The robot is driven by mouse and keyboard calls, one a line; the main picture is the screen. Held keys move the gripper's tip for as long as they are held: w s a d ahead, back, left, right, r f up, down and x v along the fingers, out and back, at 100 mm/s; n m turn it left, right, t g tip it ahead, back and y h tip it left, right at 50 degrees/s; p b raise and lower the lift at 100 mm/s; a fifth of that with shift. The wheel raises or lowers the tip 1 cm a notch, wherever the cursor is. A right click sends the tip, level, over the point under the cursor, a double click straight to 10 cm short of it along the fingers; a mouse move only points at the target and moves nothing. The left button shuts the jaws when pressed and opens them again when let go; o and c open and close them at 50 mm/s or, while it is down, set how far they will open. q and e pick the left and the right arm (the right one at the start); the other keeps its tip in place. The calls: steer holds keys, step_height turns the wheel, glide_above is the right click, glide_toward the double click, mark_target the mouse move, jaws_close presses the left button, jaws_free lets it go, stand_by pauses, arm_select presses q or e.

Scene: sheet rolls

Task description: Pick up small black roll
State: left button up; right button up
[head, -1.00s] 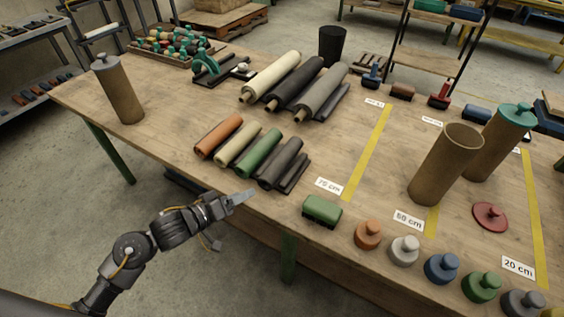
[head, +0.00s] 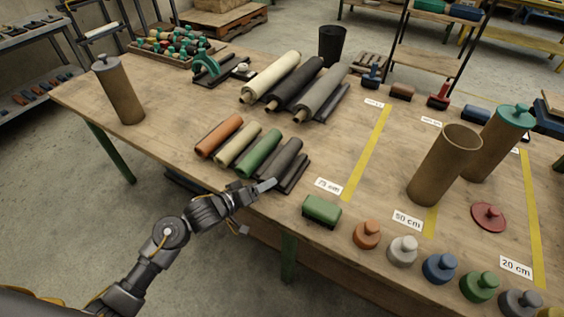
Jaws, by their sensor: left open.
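The small black roll (head: 281,160) lies on the workbench at the right end of a row of small rolls, against a dark stop. My left gripper (head: 268,185) is open at the near end of this roll, close to the bench's front edge. Its fingers hide part of the roll's lower end. I cannot tell whether they touch it. My right gripper is not in view.
Small green (head: 259,153), beige (head: 238,145) and orange (head: 219,136) rolls lie to its left. Larger rolls (head: 296,83) lie behind. A green block (head: 322,209) sits to the right. Bare wood lies left of the row.

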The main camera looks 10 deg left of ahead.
arm_select(q)
steer(key=c, duration=1.1)
